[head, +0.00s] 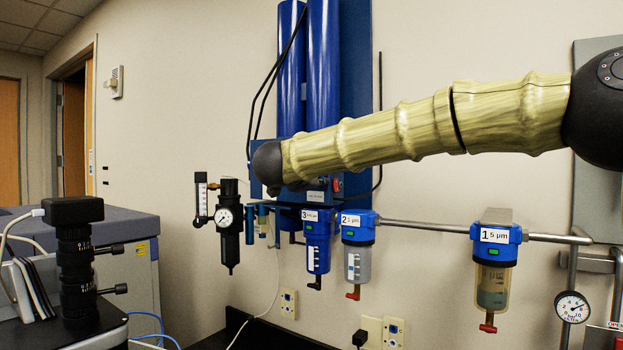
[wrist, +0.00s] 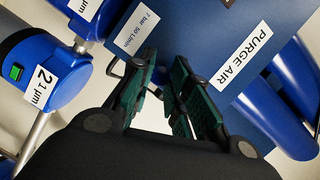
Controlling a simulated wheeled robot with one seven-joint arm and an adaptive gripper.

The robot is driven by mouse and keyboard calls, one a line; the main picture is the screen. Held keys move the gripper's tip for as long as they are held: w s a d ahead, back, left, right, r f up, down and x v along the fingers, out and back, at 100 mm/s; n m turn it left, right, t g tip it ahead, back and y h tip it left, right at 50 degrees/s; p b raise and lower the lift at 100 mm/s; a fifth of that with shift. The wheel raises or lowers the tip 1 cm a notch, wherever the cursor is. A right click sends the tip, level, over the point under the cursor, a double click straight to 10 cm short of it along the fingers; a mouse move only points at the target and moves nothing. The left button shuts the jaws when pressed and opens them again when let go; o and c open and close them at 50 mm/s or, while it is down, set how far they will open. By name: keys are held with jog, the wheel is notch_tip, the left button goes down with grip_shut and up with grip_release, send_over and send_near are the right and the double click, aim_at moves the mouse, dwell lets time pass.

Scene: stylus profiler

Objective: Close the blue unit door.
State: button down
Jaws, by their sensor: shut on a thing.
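The blue unit (head: 356,75) hangs on the wall, with two tall blue cylinders at its top. My arm's dark wrist covers much of its lower box, and my gripper is hidden behind it in the head view. In the wrist view, a blue panel (wrist: 190,28) labelled "PURGE AIR" and "7 bar 50 L/min" fills the upper middle. My gripper (wrist: 164,75) is at this panel, its green-padded fingers close together on a small part, seemingly the door's handle, mostly hidden between them. How far the door stands open cannot be told.
Filter units marked 3, 2 (head: 358,240) and 1 (head: 494,250) hang on a pipe below my arm. A black regulator with a gauge (head: 225,217) is to the left. In the wrist view, filter 2 (wrist: 60,70) is close on the left.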

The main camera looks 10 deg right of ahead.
jog(key=shift+d, duration=0.2)
jog(key=c, duration=1.6)
grip_release()
jog(key=shift+c, duration=0.2)
jog(key=o, duration=0.3)
jog(key=shift+w+d, duration=0.1)
jog(key=shift+d, duration=0.15)
jog(key=shift+a, duration=0.25)
jog(key=v, duration=1.2)
